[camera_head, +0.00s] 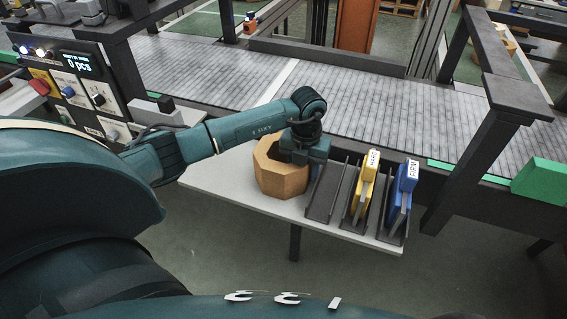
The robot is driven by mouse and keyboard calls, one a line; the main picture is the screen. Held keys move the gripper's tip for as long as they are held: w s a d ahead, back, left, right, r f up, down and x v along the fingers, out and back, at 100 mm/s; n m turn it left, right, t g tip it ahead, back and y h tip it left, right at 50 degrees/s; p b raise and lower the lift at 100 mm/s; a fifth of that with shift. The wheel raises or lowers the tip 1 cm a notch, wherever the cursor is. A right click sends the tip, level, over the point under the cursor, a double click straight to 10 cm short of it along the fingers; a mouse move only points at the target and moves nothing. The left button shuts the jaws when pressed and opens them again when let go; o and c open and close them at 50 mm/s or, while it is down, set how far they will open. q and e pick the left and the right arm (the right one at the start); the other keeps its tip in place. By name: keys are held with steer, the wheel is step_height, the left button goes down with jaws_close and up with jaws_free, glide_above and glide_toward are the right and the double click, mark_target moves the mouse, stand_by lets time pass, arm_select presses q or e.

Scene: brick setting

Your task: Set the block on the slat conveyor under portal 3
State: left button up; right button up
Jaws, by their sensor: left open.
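The slat conveyor (385,115) runs across the back, its grey slatted top empty where I see it. Dark portal frames stand over it, one at the right (480,140) and one at the left (125,60); I cannot read a portal number. My left gripper (304,152) is open at the right rim of an eight-sided wooden bowl (280,180) on a light side table (225,185). Its fingertips are hard to make out. No block shows clearly; the arm and gripper hide part of the bowl's inside. My right gripper is out of view.
Right of the bowl stands a dark slotted rack (324,200) holding a yellow labelled item (364,183) and a blue labelled one (403,187). A control panel (75,85) reading 0 pcs is at the left. A green part (540,180) is at the right.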

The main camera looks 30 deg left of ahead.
arm_select(q)
jaws_close()
stand_by(0.4)
steer(key=shift+w+r, duration=0.15)
stand_by(0.4)
